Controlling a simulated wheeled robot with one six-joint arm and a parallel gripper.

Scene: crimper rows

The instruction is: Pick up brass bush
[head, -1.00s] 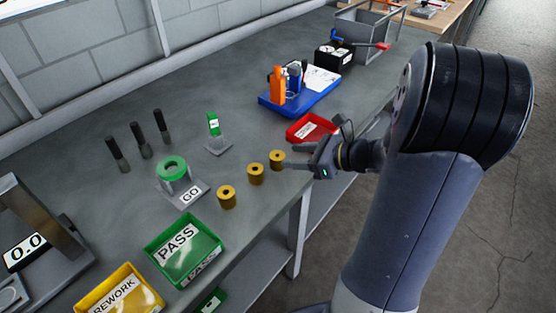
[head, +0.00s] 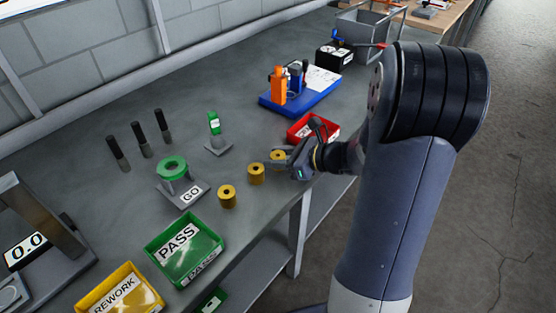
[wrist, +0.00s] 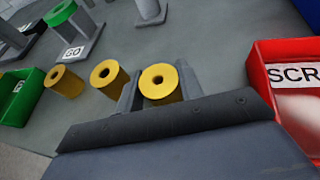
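Three brass bushes stand upright in a row on the grey bench. In the head view they are the left bush (head: 227,197), the middle bush (head: 256,174) and the right bush (head: 277,155). My gripper (head: 280,159) is at the right bush and partly hides it. In the wrist view, the fingers of my gripper (wrist: 160,78) stand open on either side of the right bush (wrist: 160,84), whose lower part is hidden by my gripper body. The middle bush (wrist: 108,77) and left bush (wrist: 65,82) stand outside the left finger.
A red scrap tray (head: 314,129) is close beside my gripper. A GO gauge with a green ring (head: 172,167), a small green-topped stand (head: 215,128) and dark pins (head: 140,138) stand further back. A green PASS tray (head: 185,250) and yellow REWORK tray (head: 120,292) are at front left.

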